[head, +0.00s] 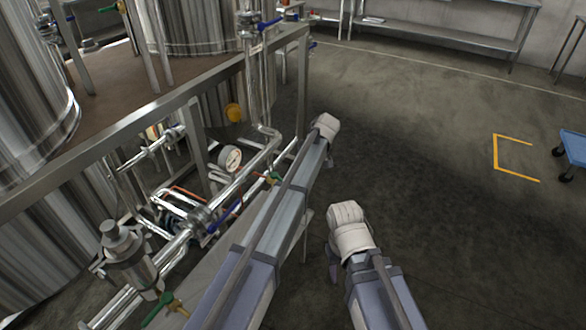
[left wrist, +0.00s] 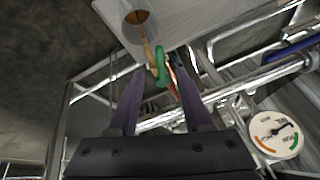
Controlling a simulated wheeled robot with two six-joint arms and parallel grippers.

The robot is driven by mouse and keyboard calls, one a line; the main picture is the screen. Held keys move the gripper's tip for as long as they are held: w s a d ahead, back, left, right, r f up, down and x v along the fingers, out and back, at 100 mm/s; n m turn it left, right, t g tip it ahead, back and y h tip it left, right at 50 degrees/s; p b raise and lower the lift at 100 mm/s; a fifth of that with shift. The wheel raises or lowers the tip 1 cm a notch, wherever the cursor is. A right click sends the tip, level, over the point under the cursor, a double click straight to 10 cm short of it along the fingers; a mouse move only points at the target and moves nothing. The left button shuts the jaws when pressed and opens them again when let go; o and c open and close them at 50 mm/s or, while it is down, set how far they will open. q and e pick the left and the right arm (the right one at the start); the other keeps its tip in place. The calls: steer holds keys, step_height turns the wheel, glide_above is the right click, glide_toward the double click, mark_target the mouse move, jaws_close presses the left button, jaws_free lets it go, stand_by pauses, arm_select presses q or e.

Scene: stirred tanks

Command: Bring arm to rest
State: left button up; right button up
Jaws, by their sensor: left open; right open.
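My left gripper (left wrist: 162,100) is open in the left wrist view, with its two dark purple fingers apart. A green valve handle (left wrist: 162,66) shows between and beyond the fingertips; I cannot tell whether they touch it. In the head view my left arm (head: 262,235) reaches over the pipework and hides its own gripper. A green handle (head: 272,178) shows just beside that arm. My right arm (head: 350,245) is bent over the bare floor at the lower middle, with its pale joint uppermost.
A pressure gauge (head: 230,158) sits on the pipes close left of my left arm; a gauge (left wrist: 274,133) also shows in the left wrist view. Steel tanks (head: 30,90) and a frame rail (head: 150,128) fill the left. Floor (head: 420,150) is clear toward a blue cart (head: 573,147).

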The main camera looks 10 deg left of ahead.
arm_select(q)
steer(key=shift+d+r, duration=0.2)
steer(key=shift+r, duration=0.2)
arm_select(e)
steer(key=shift+r, duration=0.35)
arm_select(q)
steer(key=s+a+f+m+h, duration=0.1)
steer(key=s+a+m+h, duration=0.15)
steer(key=s, duration=0.75)
steer(key=s+a+m+h, duration=0.15)
steer(key=s+m, duration=0.25)
steer(key=s, duration=0.7)
steer(key=s+a+f+m+h, duration=0.1)
steer(key=s+a+m, duration=0.15)
steer(key=s, duration=0.75)
steer(key=s+d+m+g+y, duration=0.1)
steer(key=s+d+m, duration=0.4)
steer(key=d, duration=0.6)
step_height(320, 180, up, 15)
steer(key=p, duration=1.5)
steer(key=shift+s+d, duration=0.15)
steer(key=shift+s, duration=0.05)
arm_select(e)
step_height(320, 180, up, 15)
